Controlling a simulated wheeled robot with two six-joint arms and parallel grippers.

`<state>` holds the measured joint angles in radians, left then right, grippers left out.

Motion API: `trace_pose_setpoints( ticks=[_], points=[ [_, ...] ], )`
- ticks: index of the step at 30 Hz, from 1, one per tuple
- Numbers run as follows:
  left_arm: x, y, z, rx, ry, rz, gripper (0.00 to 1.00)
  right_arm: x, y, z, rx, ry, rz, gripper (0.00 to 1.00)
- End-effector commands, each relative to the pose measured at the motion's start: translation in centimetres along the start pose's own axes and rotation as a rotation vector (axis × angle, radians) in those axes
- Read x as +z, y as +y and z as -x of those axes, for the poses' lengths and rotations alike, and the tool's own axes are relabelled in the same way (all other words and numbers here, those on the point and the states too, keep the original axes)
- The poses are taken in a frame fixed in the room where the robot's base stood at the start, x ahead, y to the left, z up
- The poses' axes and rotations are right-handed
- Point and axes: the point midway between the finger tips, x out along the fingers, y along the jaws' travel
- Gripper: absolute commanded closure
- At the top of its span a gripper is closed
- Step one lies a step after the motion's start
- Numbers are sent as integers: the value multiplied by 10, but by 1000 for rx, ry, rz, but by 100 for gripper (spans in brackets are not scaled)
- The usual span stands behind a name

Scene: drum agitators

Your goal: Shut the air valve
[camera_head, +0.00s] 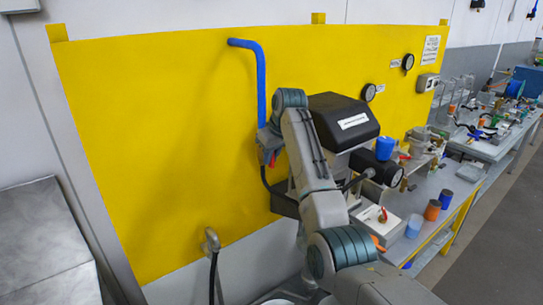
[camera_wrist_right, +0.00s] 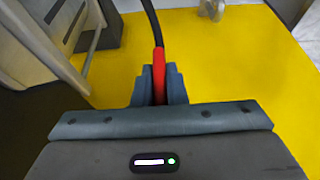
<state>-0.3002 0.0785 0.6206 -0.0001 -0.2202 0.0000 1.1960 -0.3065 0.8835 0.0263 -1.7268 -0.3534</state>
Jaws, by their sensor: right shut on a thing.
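The air valve sits at the lower end of a blue pipe (camera_head: 262,85) on the yellow wall panel; its body is mostly hidden behind my right gripper (camera_head: 268,150). A red valve handle (camera_wrist_right: 159,62) shows in the right wrist view, between the two grey fingers of my right gripper (camera_wrist_right: 159,90), which are shut on it. A bit of the red handle (camera_head: 272,160) also shows in the head view, just below the fingers. A black hose (camera_wrist_right: 150,22) runs on past the red handle. My left gripper is not in view.
A black-hooded machine (camera_head: 340,122) stands close to the right of my right arm. A bench (camera_head: 435,185) with cups and a boxed red switch lies further right. A wall fitting (camera_head: 211,241) with a hanging hose is lower left. The yellow panel (camera_head: 150,130) is clear left of the pipe.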

Motion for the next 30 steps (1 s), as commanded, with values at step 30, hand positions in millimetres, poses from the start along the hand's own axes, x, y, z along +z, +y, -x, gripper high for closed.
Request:
trace_pose_setpoints(
  ticks=[30],
  points=[
    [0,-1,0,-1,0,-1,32,0,5,0,-492,0,-206,100]
  ],
)
